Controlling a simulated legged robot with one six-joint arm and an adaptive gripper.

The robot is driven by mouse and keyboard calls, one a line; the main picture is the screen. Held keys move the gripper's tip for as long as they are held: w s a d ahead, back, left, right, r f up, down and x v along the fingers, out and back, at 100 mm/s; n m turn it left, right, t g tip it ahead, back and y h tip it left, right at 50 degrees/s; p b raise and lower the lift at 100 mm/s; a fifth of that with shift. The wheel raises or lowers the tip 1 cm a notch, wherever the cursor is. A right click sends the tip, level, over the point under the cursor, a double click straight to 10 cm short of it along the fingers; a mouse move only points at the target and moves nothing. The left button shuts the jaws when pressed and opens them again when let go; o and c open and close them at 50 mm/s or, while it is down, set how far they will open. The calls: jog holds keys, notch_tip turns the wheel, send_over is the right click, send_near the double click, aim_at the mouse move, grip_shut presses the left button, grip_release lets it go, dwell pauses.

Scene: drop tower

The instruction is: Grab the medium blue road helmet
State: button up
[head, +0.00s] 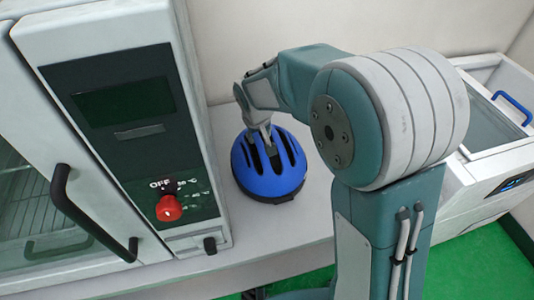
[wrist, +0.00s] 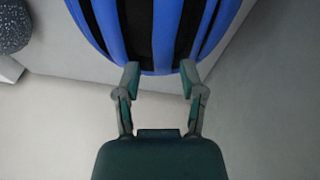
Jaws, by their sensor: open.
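The blue road helmet (head: 270,172) with dark vents sits on the light counter, right of the oven-like cabinet. My gripper (head: 262,140) is above the helmet's back part in the head view, pointing down at it. In the wrist view the helmet (wrist: 152,35) fills the top middle, with blue ribs and black gaps. My gripper (wrist: 160,78) is open there, its two fingertips spread at the helmet's near edge. Whether the fingertips touch the shell, I cannot tell. My arm hides part of the counter to the right.
The white cabinet (head: 100,25) with a red knob (head: 168,207) and dark handle (head: 85,215) stands close on the left. A white open-topped bath with a blue handle (head: 512,108) is at the right. Bare counter (head: 285,225) lies in front of the helmet. A speckled dark object (wrist: 14,28) shows top left in the wrist view.

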aim_at(259, 143)
jog(key=x, duration=0.4)
jog(key=shift+s+a+f, duration=0.1)
jog(key=shift+s+a, duration=0.2)
jog(key=shift+w+d+f, duration=0.15)
jog(key=shift+w+f, duration=0.05)
jog(key=shift+f, duration=0.25)
jog(key=shift+d, duration=0.1)
grip_shut()
jog(key=shift+r, duration=0.15)
